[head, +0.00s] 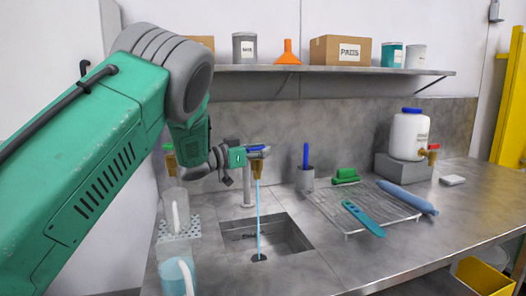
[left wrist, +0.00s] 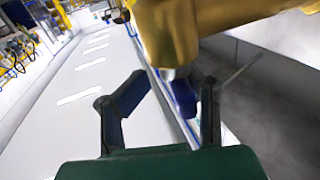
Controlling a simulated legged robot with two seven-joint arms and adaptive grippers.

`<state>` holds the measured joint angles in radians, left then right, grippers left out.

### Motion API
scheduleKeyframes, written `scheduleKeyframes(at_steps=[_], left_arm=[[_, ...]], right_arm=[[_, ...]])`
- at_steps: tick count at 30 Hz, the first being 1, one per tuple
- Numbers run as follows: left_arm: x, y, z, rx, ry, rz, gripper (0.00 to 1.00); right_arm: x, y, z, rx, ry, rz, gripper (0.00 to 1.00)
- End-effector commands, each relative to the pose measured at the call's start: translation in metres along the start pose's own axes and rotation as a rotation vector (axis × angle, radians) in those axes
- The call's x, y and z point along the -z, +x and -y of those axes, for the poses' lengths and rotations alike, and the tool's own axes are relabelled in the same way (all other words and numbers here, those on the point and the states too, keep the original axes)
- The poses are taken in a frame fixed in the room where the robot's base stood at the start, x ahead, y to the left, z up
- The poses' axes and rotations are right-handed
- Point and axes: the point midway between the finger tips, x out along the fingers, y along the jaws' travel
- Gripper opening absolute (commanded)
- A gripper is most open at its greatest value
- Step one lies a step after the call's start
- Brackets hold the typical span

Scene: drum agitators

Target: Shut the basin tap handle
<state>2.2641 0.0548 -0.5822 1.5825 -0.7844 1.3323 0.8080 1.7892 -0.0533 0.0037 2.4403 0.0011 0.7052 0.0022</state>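The basin tap is a grey post (head: 247,188) with a brass head (head: 258,163) and a blue handle (head: 257,148) on top. A thin blue stream of water (head: 258,215) runs from it into the sink basin (head: 285,236). My left gripper (head: 232,157) is at the tap head, coming from the left. In the left wrist view, the brass body (left wrist: 185,35) fills the top. The blue handle (left wrist: 184,98) lies between the two spread fingers (left wrist: 174,82), closer to the right one. Contact cannot be told. My right gripper is not in view.
Clear pitchers (head: 177,277) stand left of the sink. A brush holder (head: 305,178), a drying rack (head: 340,208) with a blue-green tool (head: 362,217), and a white jug (head: 409,135) are to the right. A shelf (head: 330,69) hangs above. The counter's front right is clear.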

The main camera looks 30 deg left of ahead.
Motion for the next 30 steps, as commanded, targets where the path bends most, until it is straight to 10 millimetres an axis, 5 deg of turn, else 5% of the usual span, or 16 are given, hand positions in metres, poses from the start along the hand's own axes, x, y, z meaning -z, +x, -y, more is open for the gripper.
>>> scheduleKeyframes(at_steps=[5, 7, 8, 19, 28, 30], left_arm=[[-0.002, -0.003, 0.005, 0.004, -0.004, 0.0, 0.28], [-0.002, -0.002, 0.004, 0.005, -0.003, 0.001, 0.04], [-0.001, -0.002, 0.003, 0.006, -0.002, 0.002, 0.0], [0.0, -0.001, 0.001, 0.003, 0.0, 0.002, 0.0], [0.006, -0.001, 0.003, -0.188, -0.002, -0.003, 0.0], [0.002, 0.0, 0.001, -0.18, 0.0, -0.002, 0.0]], right_arm=[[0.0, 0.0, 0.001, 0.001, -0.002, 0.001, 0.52], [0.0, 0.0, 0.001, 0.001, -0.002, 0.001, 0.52], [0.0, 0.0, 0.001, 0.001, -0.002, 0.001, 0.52], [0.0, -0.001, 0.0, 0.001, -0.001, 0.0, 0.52], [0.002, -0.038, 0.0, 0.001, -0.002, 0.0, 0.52], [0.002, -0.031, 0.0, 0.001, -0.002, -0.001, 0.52]])
